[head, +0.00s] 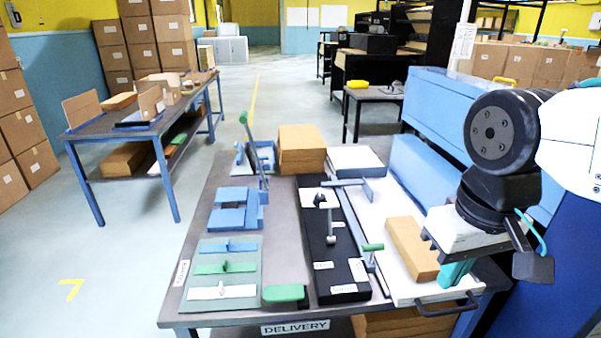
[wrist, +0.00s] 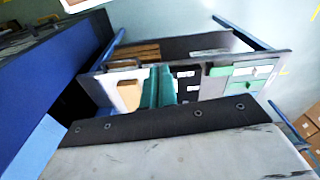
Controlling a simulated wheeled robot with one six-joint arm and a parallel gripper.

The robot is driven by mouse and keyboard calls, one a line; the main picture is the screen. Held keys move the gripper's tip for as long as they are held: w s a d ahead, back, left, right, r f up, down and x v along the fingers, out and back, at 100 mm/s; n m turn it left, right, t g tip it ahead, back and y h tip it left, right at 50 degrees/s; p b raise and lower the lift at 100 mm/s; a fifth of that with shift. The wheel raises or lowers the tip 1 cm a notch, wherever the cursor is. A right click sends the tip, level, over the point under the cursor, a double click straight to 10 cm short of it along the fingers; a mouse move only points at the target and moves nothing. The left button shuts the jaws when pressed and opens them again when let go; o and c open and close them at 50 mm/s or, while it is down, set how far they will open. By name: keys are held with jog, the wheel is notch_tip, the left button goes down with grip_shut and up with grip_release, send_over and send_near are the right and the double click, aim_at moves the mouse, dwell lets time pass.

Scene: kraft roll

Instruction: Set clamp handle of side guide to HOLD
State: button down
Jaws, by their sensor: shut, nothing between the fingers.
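A black plate (head: 320,255) with small white labels lies on the table. A post with a pale flat top (head: 320,198) stands on it, and a green-topped handle (head: 373,247) stands at its right edge. The label text is too small to read, so I cannot tell which handle is the side guide's clamp or where HOLD is. My gripper (head: 456,275) has teal fingers, shut and empty, right of the black plate over the white board's near right end. The fingers also show in the wrist view (wrist: 158,88).
A cardboard-coloured block (head: 411,247) lies on the white board (head: 388,214), between the green-topped handle and my gripper. Blue fixtures (head: 236,208), a tall green-knobbed lever (head: 250,140), a panel of coloured handles (head: 222,270) and a brown stack (head: 302,150) occupy the table's left and back.

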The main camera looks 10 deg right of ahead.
jog(key=w+a+f+t+h, duration=0.1)
jog(key=w+f, duration=0.1)
jog(key=w, duration=0.8)
jog(key=w+a+f, duration=0.2)
jog(key=w+f, duration=0.1)
jog(key=w, duration=0.7)
jog(key=t, duration=0.5)
send_near(330, 205)
jog(key=shift+m, duration=0.5)
jog(key=x, duration=0.6)
jog(key=shift+w+f, duration=0.1)
jog(key=shift+f, duration=0.05)
jog(key=shift+w+f, duration=0.15)
jog(key=shift+w, duration=0.05)
jog(key=shift+w+d+f, duration=0.1)
jog(key=shift+w+f, duration=0.1)
jog(key=shift+w, duration=0.2)
jog(key=shift+w+d+f, duration=0.1)
jog(key=shift+w+f, duration=0.1)
jog(key=shift+w, duration=0.25)
jog(key=shift+r, duration=0.1)
